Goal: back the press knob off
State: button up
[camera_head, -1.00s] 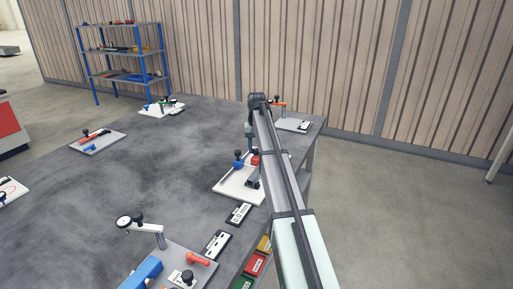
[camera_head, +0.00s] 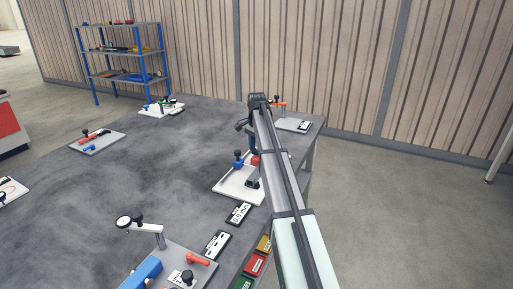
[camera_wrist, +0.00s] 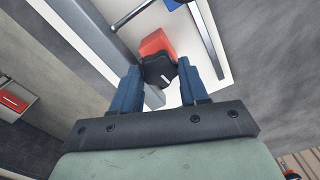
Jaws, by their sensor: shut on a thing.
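The press knob (camera_wrist: 156,74) is black and lobed, with a white mark on top. It shows in the wrist view between the blue fingers of my gripper (camera_wrist: 160,70), which is shut on it. A red block (camera_wrist: 156,42) sits just beyond the knob. Both belong to a fixture on a white base plate (camera_head: 232,187), near the table's right edge in the head view. There my arm hides the knob and most of my gripper.
The fixture also carries a blue part with a black knob (camera_head: 238,154). A label card (camera_head: 238,214) lies in front of the plate. Another fixture with an orange handle (camera_head: 279,104) stands behind. A dial gauge (camera_head: 124,222) stands at front left. The table's middle is clear.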

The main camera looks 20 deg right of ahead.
jog(key=shift+m, duration=0.8)
jog(key=o, duration=1.1)
jog(key=shift+c, duration=0.2)
notch_tip(320, 180, up, 14)
jog(key=shift+f, duration=0.1)
